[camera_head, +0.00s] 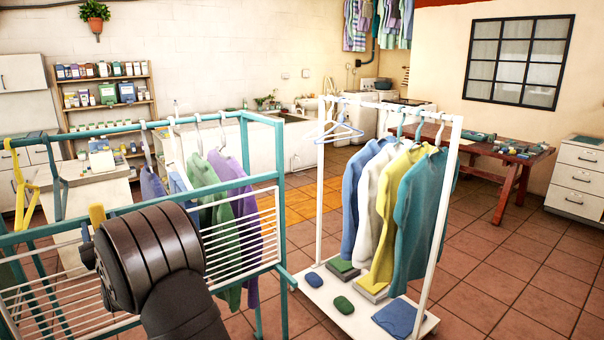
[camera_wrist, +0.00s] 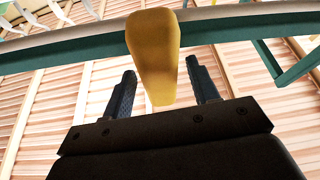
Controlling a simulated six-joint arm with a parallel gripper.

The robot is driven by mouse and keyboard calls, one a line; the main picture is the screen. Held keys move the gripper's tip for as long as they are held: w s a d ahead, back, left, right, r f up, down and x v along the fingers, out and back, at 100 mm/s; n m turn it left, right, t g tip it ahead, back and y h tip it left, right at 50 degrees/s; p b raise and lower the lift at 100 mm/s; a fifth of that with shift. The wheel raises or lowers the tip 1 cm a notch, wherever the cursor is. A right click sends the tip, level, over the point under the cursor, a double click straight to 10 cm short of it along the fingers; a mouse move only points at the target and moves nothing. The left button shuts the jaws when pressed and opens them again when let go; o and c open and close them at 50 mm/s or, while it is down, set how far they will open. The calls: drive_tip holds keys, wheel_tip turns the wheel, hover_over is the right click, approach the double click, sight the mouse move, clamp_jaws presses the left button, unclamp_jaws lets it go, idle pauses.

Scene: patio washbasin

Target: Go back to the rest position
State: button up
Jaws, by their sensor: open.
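My gripper (camera_wrist: 163,88) shows in the wrist view with its two dark fingers spread apart. A rounded yellow piece (camera_wrist: 153,45) stands in front of the gap between them, with room on both sides, at a teal rail (camera_wrist: 60,42). In the head view the yellow piece (camera_head: 97,214) shows at the near teal drying rack (camera_head: 130,208), just beyond my dark wrist. My arm hides most of the gripper there. Whether the yellow piece touches a finger I cannot tell.
Green, purple and blue garments (camera_head: 228,185) hang on the rack close to my arm's right. Yellow and teal hangers (camera_head: 20,185) hang at its left. A white garment stand (camera_head: 450,190) with several clothes stands farther right. Floor (camera_head: 490,270) at the right is clear.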

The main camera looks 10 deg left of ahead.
drive_tip(key=n+g+y, duration=0.1)
drive_tip(key=n+g, duration=0.1)
drive_tip(key=n, duration=0.2)
idle(0.4)
drive_tip(key=m+t, duration=0.1)
drive_tip(key=m, duration=0.2)
drive_tip(key=m+t+h, duration=0.1)
drive_tip(key=m, duration=0.1)
drive_tip(key=shift+m+t+h, duration=0.3)
drive_tip(key=shift+m, duration=0.1)
drive_tip(key=s+d+f+m, duration=0.1)
drive_tip(key=s+d+f, duration=0.4)
drive_tip(key=s+d, duration=0.4)
drive_tip(key=shift+s+d+f+t+h, duration=0.2)
drive_tip(key=shift+s+f+t+h, duration=0.05)
drive_tip(key=shift+f+t+h, duration=0.1)
